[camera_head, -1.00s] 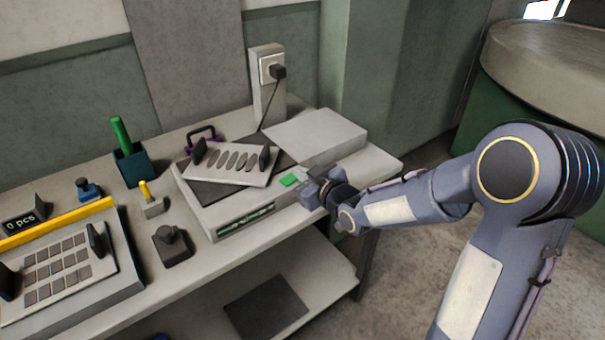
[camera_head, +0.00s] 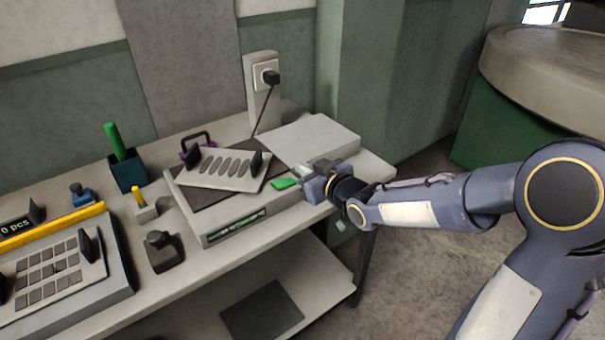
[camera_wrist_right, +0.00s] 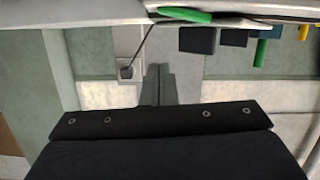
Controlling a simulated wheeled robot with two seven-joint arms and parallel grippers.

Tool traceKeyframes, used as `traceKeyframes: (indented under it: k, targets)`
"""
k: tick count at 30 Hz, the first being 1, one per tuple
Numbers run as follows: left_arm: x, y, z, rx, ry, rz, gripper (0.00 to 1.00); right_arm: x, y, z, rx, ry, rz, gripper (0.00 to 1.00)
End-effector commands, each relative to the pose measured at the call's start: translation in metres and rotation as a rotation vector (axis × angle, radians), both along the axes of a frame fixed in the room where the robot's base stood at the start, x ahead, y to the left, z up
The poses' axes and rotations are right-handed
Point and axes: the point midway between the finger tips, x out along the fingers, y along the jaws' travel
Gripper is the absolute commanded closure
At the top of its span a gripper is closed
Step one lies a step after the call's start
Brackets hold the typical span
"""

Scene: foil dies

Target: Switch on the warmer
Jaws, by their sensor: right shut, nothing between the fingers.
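The warmer (camera_head: 218,226) is a low pale box on the table with a dark top plate and a dark display strip (camera_head: 238,231) with small greenish marks on its front. A green switch (camera_head: 285,183) sits on its right part, and it also shows at the top of the right wrist view (camera_wrist_right: 185,15). My right gripper (camera_head: 308,180) is shut and empty, just right of the green switch. I cannot tell whether its tips touch the switch. My left gripper is not in view.
A tray with oval slots (camera_head: 230,169) rests on the warmer. A pale flat box (camera_head: 312,142) lies behind the gripper. A black plug (camera_head: 271,77) is in the wall socket. A dark block with a knob (camera_head: 163,252) and a square-cell tray (camera_head: 50,268) are to the left.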

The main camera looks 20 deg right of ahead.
Motion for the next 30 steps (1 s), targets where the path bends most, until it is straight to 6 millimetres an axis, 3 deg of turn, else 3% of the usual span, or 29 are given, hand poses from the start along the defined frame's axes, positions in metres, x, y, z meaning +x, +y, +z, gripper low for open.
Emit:
traceKeyframes:
  k: [6,12,30]
  targets:
    - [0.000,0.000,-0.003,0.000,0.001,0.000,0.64,-0.044,-0.019,0.011,-0.001,-0.005,-0.001,1.00]
    - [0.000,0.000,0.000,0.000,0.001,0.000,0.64,-0.066,-0.028,0.016,0.000,-0.002,0.000,1.00]
    - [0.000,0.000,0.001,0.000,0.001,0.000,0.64,-0.071,-0.030,0.017,0.001,0.000,-0.002,1.00]
